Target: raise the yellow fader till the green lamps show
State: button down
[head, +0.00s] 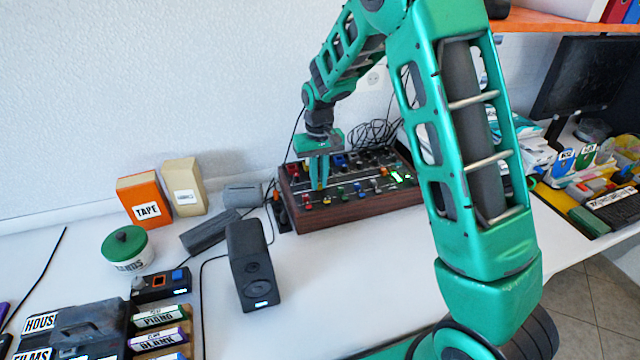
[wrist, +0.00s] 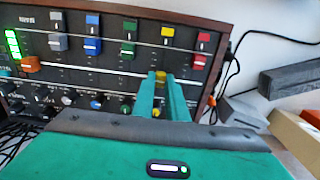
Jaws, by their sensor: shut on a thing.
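The mixer (head: 350,208) is a wooden-sided dark panel on the table. In the wrist view the yellow fader (wrist: 160,76) sits between my gripper's fingertips (wrist: 162,84), below a yellow patch (wrist: 168,31) on the panel. My gripper also shows in the head view (head: 319,186), reaching down onto the mixer's left part, shut on the yellow fader. Its fingers partly hide the cap and slot. A column of lamps (wrist: 13,43) glows green at the panel's left edge in the wrist view; bright green also shows on the mixer's right in the head view (head: 398,176).
Red (wrist: 199,60) and green (wrist: 128,48) faders flank the yellow one closely. Blue, grey and orange faders lie farther along. A dark speaker (head: 251,265) stands in front of the mixer. Cables lie behind and beside it. The table to the front right is partly clear.

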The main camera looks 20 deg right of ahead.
aim_at(319, 183)
jog(key=c, duration=1.8)
grip_release()
jog(key=shift+o, duration=0.2)
notch_tip(319, 183, up, 11)
jog(key=shift+f, duration=0.1)
